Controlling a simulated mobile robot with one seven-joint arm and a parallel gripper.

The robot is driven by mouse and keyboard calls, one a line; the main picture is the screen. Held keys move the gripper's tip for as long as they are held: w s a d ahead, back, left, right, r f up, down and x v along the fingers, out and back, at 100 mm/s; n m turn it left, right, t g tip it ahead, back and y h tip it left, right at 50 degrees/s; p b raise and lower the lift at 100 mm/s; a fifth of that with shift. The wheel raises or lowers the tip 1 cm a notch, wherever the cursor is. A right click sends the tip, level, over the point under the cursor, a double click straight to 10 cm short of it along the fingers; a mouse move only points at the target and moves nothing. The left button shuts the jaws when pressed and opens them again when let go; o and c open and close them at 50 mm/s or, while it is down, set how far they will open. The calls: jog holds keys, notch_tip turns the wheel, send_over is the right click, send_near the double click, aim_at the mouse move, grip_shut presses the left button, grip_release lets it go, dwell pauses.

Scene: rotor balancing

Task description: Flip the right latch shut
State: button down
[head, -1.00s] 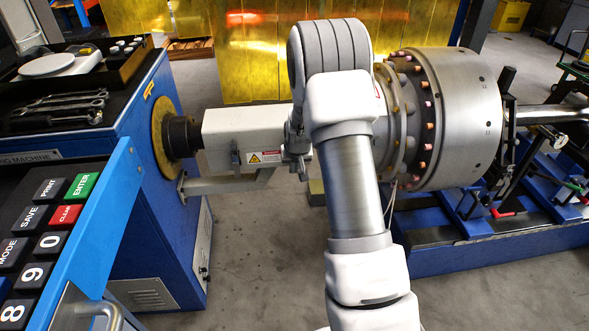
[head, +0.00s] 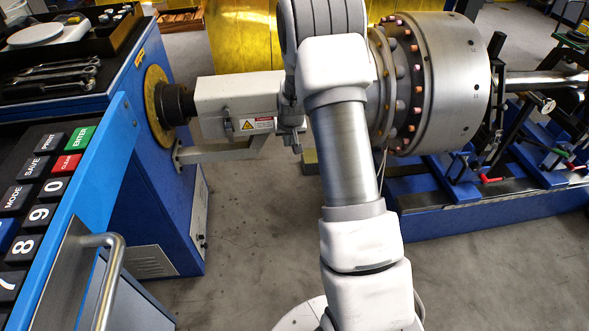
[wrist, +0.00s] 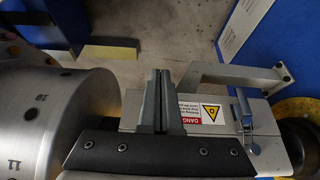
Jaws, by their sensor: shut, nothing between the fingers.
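The white guard box (head: 238,97) spans between the blue machine's spindle and the large rotor. A small grey latch (head: 228,127) with its lever hanging down is on the box's front face near the left end; it also shows in the wrist view (wrist: 244,112), right of the warning label. I cannot make out the right latch; my arm and gripper cover the box's right end. My gripper (wrist: 161,73) is shut and empty, its fingers together beside the warning label (wrist: 199,112), close to the box. Whether it touches anything there is unclear.
The silver rotor (head: 450,85) with its ring of bolts is close to the right of my arm. A support bracket (head: 225,152) runs under the box. The control panel (head: 50,185) stands at the left. The floor in front of the box is clear.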

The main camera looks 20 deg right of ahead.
jog(key=s+a+p, duration=0.1)
jog(key=s+a, duration=0.1)
jog(key=s, duration=0.8)
jog(key=shift+a+p, duration=0.3)
jog(key=shift+a, duration=0.1)
jog(key=shift+r, duration=0.1)
jog(key=s+a+r+n+y, duration=0.1)
jog(key=s+a+r, duration=0.3)
jog(key=r, duration=0.6)
jog(key=s+a+r+n, duration=0.1)
jog(key=s+a+r, duration=0.2)
jog(key=r, duration=0.6)
jog(key=s+a+r, duration=0.2)
jog(key=s+r, duration=0.1)
jog(key=s, duration=0.3)
jog(key=s+a+r+n, duration=0.1)
jog(key=s+r, duration=0.2)
jog(key=s, duration=0.3)
jog(key=s+a+r, duration=0.2)
jog(key=s+r, duration=0.2)
jog(key=s, duration=0.3)
notch_tip(320, 180, up, 18)
jog(key=w+p, duration=0.1)
jog(key=p, duration=1.7)
jog(key=shift+f+t, duration=0.25)
jog(key=shift+t, duration=0.05)
jog(key=shift+d, duration=0.1)
